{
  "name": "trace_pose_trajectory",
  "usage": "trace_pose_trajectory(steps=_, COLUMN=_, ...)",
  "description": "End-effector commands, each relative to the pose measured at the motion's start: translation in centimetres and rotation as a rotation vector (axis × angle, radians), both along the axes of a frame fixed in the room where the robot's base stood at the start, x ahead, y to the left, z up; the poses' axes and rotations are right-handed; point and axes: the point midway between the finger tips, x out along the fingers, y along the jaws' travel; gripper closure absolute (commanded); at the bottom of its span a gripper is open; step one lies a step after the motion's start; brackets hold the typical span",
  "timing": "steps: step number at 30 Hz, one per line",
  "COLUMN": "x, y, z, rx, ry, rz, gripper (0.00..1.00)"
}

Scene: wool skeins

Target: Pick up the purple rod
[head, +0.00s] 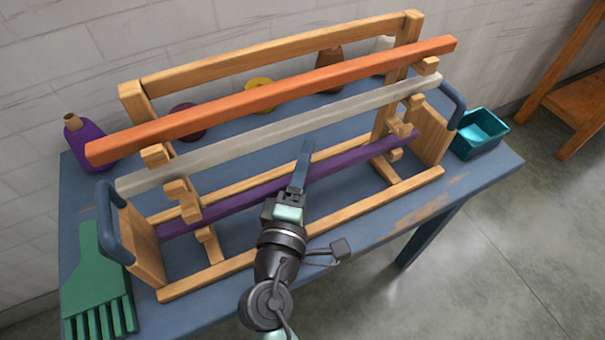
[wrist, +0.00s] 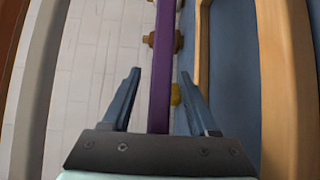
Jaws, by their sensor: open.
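The purple rod (head: 250,193) is the lowest of three long rods on a wooden rack, below a pale grey rod (head: 270,134) and an orange rod (head: 270,95). My gripper (head: 305,150) is at the middle of the rack, in front of the purple rod's middle, and hides a short part of it. In the wrist view the purple rod (wrist: 162,70) runs lengthwise between the two open fingers of my gripper (wrist: 158,75), with a gap on each side. The fingers do not touch it in that view.
The wooden rack (head: 330,227) stands on a blue table (head: 350,245), its front rail below my arm. A green comb-like piece (head: 98,275) lies at left, a purple bottle-shaped skein (head: 85,143) behind it. A teal bin (head: 480,132) is at right. Several skeins stand behind the rack.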

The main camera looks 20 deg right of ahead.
Motion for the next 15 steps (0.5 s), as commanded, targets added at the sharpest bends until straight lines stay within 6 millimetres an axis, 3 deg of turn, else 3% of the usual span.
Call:
trace_pose_trajectory(steps=9, x=0.44, y=-0.41, z=0.00, rx=0.001, ry=0.000, rz=-0.001, gripper=0.42)
trace_pose_trajectory(steps=15, x=0.43, y=-0.39, z=0.00, rx=0.001, ry=0.000, rz=-0.001, gripper=0.78)
